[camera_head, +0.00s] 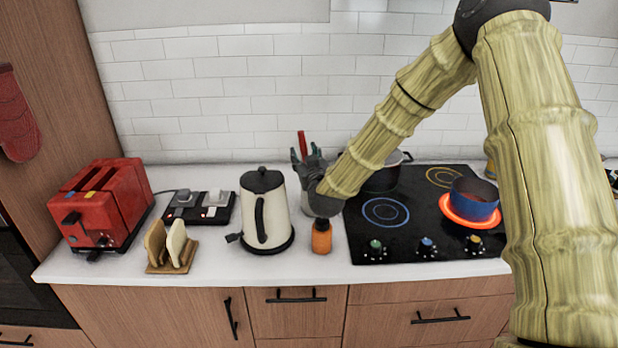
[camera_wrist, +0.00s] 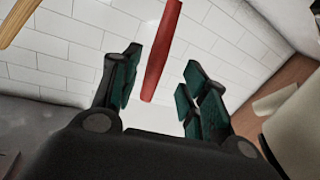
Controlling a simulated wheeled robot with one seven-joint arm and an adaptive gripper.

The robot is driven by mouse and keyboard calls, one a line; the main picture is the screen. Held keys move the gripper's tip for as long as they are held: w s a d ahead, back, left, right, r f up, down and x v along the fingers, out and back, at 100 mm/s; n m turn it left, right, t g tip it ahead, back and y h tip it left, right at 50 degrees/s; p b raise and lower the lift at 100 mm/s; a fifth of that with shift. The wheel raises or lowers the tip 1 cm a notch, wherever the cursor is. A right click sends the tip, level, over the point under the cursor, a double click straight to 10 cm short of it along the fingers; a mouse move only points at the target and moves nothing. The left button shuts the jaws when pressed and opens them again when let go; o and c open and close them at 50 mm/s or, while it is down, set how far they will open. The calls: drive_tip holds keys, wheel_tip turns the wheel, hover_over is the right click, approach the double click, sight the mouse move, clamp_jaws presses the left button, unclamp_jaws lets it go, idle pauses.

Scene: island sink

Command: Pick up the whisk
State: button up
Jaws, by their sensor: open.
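A red handle (camera_wrist: 163,50) stands upright between the fingers of my gripper (camera_wrist: 162,68) in the wrist view, with gaps on both sides. Its top also shows in the head view as a red tip (camera_head: 302,145) above my gripper (camera_head: 304,156). It may be the whisk's handle, but no whisk wires are visible, so I cannot tell. My gripper is open, with its teal fingers apart, behind the orange bottle and to the right of the kettle. What stands below the handle is mostly hidden by my gripper.
The cream kettle (camera_head: 266,212) stands close left of my gripper, and the orange bottle (camera_head: 321,238) in front. The cooktop (camera_head: 415,222) to the right holds a blue pot (camera_head: 473,200) on a glowing ring and a dark pot (camera_head: 383,180). A red toaster (camera_head: 100,205) stands far left.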

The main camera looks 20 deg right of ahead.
sight(304, 148)
drive_tip(key=w, duration=0.1)
drive_tip(key=w+p, duration=0.1)
drive_tip(key=w+r, duration=0.1)
drive_tip(key=shift+d+p, duration=0.4)
drive_tip(key=shift+w+f, duration=0.15)
drive_tip(key=shift+w, duration=0.65)
clamp_jaws()
